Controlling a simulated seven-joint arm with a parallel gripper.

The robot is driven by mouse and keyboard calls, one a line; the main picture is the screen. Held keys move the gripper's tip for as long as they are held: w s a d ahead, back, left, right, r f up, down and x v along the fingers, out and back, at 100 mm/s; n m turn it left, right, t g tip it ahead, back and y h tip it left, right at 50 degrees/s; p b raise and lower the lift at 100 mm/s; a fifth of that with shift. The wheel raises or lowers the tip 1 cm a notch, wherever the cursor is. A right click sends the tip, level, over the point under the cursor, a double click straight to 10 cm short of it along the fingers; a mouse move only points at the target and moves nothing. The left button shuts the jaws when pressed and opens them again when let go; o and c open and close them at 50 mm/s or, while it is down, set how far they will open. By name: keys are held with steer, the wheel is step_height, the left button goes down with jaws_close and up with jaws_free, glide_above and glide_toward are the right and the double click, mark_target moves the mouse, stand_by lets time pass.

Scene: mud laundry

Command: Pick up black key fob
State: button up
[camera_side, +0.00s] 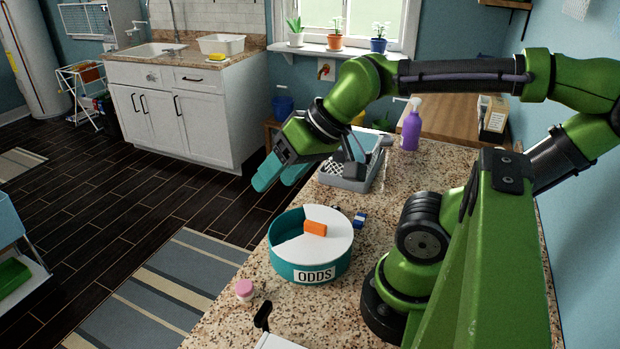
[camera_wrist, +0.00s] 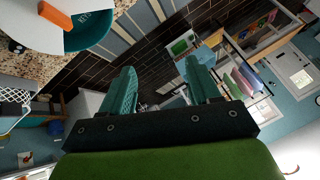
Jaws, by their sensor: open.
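No black key fob is clearly recognisable. A small elongated black object (camera_side: 263,315) is at the front end of the speckled counter, beside a white item (camera_side: 279,342) cut off by the frame; I cannot tell whether it is the fob. A round teal tub (camera_side: 312,269) labelled ODDS stands on the counter. Its white top covers part of it, and the inside is largely hidden. My gripper (camera_side: 279,174) is open and empty, raised beyond the tub near the counter's left edge. In the wrist view its teal fingers (camera_wrist: 160,68) are spread apart.
An orange block (camera_side: 315,228) lies on the tub's white top. A grey basket (camera_side: 352,178) and purple spray bottle (camera_side: 411,126) stand farther back. Floor lies left of the counter.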

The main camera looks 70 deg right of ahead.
steer(key=shift+d, duration=0.1)
steer(key=n+g+h, duration=0.2)
steer(key=n+g, duration=0.3)
steer(key=g, duration=0.2)
glide_above(335, 206)
steer(key=a, duration=0.2)
step_height(335, 206, down, 8)
step_height(335, 206, down, 11)
steer(key=shift+s+r, duration=0.1)
steer(key=shift+r, duration=0.05)
steer(key=shift+s+d+f, duration=0.1)
steer(key=shift+f, duration=1.3)
steer(key=shift+d+f, duration=0.1)
steer(key=shift+f, duration=1.3)
